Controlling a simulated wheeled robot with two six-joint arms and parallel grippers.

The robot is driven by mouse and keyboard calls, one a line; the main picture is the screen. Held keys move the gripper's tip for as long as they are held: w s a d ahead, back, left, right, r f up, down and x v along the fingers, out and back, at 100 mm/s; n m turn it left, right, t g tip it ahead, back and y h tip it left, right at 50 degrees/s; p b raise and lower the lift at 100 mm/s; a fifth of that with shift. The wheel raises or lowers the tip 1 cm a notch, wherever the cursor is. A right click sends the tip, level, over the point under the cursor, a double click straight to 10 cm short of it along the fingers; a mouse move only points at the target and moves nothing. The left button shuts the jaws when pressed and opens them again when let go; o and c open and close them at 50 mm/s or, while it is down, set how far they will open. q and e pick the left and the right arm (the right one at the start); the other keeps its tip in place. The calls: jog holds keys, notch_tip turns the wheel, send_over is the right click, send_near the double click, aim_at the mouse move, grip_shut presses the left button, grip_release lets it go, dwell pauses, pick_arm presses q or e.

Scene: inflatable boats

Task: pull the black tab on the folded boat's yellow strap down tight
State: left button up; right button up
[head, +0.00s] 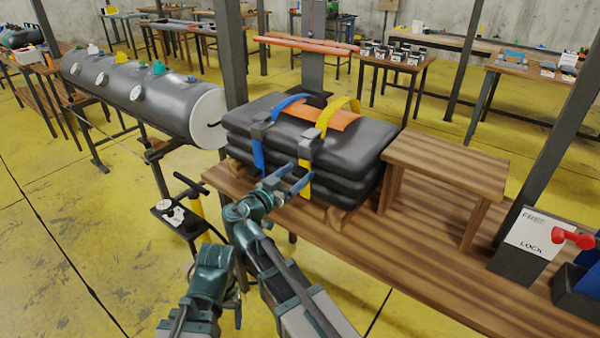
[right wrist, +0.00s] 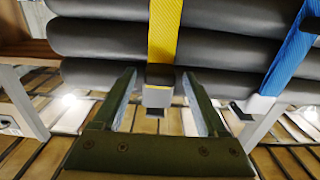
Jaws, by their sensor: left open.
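The folded boat (head: 345,145) is a dark grey stack on the wooden bench, with a yellow strap (head: 326,118) over it. The strap passes a grey buckle (head: 306,148) and hangs down the front. In the right wrist view the yellow strap (right wrist: 164,30) ends in a dark grey tab (right wrist: 158,76) with a paler square below it. My right gripper (head: 291,177) is open at the boat's front. Its fingers (right wrist: 159,76) stand on either side of the tab, with gaps on both sides. My left gripper (head: 213,254) is low at the left, away from the boat; its fingers are hard to make out.
A blue strap (head: 258,155) with its own buckle runs beside the yellow one. A small wooden stand (head: 445,160) is right of the boat. A sign box (head: 530,240) with a red handle stands at the bench's right. A hand pump (head: 195,205) is at the left.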

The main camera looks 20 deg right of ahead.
grip_shut()
dwell(1.3)
